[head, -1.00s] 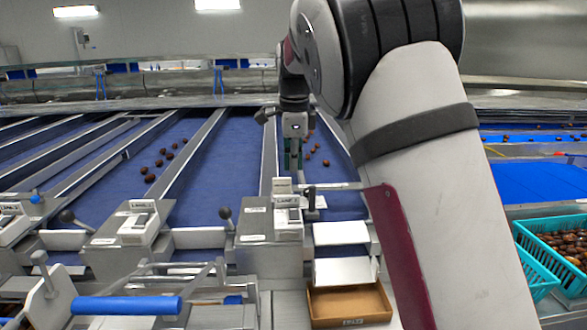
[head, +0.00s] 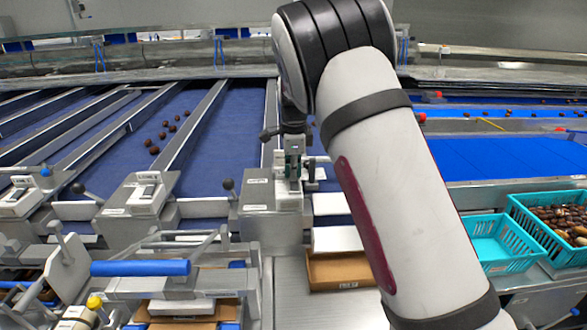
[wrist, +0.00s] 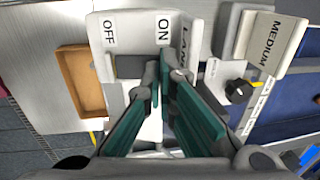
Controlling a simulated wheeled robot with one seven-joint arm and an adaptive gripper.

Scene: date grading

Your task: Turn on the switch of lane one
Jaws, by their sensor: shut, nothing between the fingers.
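The lane one switch box (head: 287,203) is a grey housing right of centre in the head view, partly hidden by my gripper. In the wrist view its white switch plate (wrist: 137,30) carries the words OFF at left and ON at right, with a partly covered LANE label beside ON. My gripper (wrist: 160,82) has its teal fingers together and empty, with the tips over the switch face, nearer the ON side. In the head view my gripper (head: 292,172) is just above the box. I cannot tell whether the tips touch the switch or how its rocker is tilted.
A second switch box (head: 140,195) stands to the left, with a black-knobbed lever (head: 228,185) between. A cardboard box (head: 338,270) sits below at right. Teal crates (head: 500,240) stand further right. A MEDIUM sign (wrist: 275,40) and black knob (wrist: 238,90) lie near my gripper.

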